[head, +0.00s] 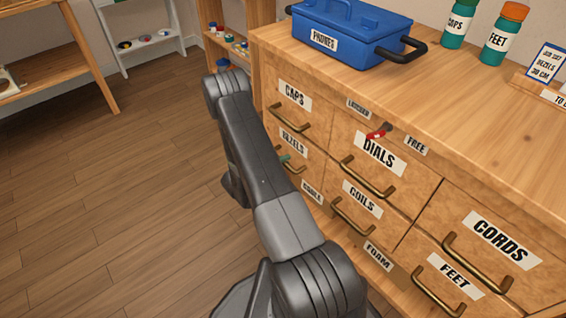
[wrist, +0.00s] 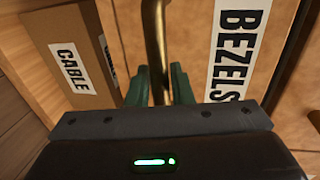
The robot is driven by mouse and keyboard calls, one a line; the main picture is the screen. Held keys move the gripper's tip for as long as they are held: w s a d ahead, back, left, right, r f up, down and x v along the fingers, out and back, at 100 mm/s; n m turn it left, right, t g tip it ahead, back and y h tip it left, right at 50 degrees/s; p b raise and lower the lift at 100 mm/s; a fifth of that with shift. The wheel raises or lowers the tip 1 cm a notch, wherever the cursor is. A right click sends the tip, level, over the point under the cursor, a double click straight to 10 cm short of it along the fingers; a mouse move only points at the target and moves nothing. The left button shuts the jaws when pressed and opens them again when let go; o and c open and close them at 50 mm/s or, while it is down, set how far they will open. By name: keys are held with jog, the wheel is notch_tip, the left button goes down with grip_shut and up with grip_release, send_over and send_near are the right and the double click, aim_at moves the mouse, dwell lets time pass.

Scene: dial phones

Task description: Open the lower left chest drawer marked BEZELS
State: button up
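The BEZELS drawer is at the lower left of the wooden chest, with its white label (head: 294,144) partly beside my arm in the head view. The label also shows large at the right of the wrist view (wrist: 236,50). The drawer's front looks flush with the chest. Its brass handle (wrist: 155,40) runs down between the two green fingers of my gripper (wrist: 160,84). The fingers sit close against the handle on both sides and look shut on it.
A cardboard box marked CABLE (wrist: 72,62) stands just left of the handle. Other closed drawers include CAPS (head: 294,95), DIALS (head: 379,153) and COILS (head: 362,196). A blue PHONES box (head: 350,35) stands on top. Wooden floor (head: 130,200) at left is clear.

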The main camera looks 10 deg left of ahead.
grip_shut()
jog(key=f+v, duration=0.3)
jog(key=v, duration=1.1)
jog(key=s+f+v, duration=0.1)
jog(key=f+v, duration=0.2)
jog(key=v, duration=1.1)
jog(key=shift+s+a, duration=0.25)
jog(key=shift+a, duration=0.25)
jog(key=shift+o, duration=2.2)
grip_release()
jog(key=p+v, duration=0.2)
jog(key=v, duration=1.1)
jog(key=shift+s+a, duration=0.2)
jog(key=shift+s, duration=0.15)
